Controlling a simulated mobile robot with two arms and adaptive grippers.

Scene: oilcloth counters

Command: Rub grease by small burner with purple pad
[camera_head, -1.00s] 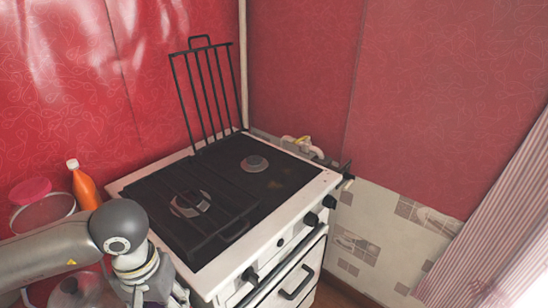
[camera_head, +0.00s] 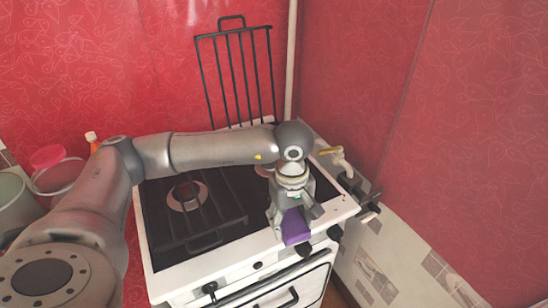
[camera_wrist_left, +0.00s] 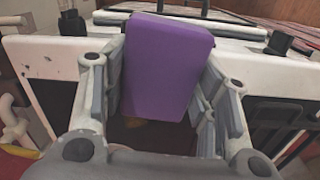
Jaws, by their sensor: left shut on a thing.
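The purple pad (camera_head: 296,227) is held in my left gripper (camera_head: 292,214) over the front right part of the stove top. In the left wrist view the purple pad (camera_wrist_left: 167,66) sits between the two fingers (camera_wrist_left: 160,90), which are shut on it. The small burner (camera_head: 262,170) shows only in part, behind and below my left arm. A brownish patch, likely the grease (camera_wrist_left: 135,122), shows just under the pad in the wrist view; it is hidden in the head view. I cannot tell whether the pad touches the stove top. My right gripper is not in view.
The white stove (camera_head: 225,270) has knobs and a handle in front. A raised black grate (camera_head: 237,75) stands at its back; another grate lies over the large burner (camera_head: 187,195). A pipe with a yellow-handled tap (camera_head: 335,155) is at the right. A pink-lidded jar (camera_head: 55,175) stands left.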

